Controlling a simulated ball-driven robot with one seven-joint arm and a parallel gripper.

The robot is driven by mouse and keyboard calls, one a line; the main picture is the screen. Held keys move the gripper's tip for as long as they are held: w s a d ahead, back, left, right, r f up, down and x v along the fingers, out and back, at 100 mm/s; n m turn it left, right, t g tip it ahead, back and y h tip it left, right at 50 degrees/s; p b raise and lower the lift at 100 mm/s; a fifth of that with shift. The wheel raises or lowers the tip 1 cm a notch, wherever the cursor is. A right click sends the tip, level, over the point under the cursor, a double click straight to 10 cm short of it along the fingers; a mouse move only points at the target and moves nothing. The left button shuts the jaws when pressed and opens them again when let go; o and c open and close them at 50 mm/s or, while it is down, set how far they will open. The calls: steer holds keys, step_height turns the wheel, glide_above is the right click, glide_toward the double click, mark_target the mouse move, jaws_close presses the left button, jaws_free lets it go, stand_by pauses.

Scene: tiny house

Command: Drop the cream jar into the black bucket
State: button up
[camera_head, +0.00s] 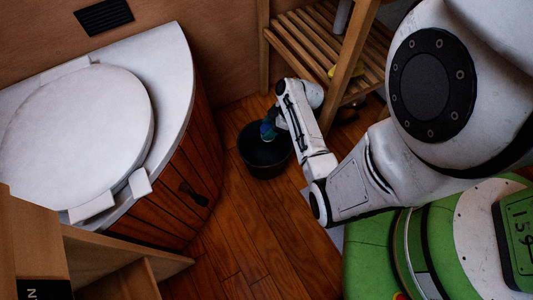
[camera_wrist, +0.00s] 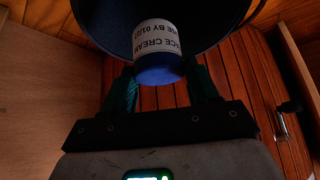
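The cream jar (camera_wrist: 157,40) has a white body with printed text and a blue lid turned toward the wrist camera. My gripper (camera_wrist: 160,75) has its two dark teal fingers on either side of the lid, shut on it. The black bucket (camera_wrist: 100,22) shows behind the jar in the wrist view. In the head view, the bucket (camera_head: 264,166) stands on the wooden floor, and my gripper (camera_head: 270,131) is over its far rim area. The jar's white body cannot be made out in the head view.
A curved wooden cabinet (camera_head: 190,160) with a white top stands left of the bucket. A slatted wooden rack (camera_head: 315,45) stands behind to the right. Wooden shelving (camera_head: 120,255) is at the lower left. The floor (camera_head: 255,235) in front of the bucket is clear.

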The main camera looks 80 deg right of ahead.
steer(key=o, duration=0.5)
steer(key=shift+c, duration=0.2)
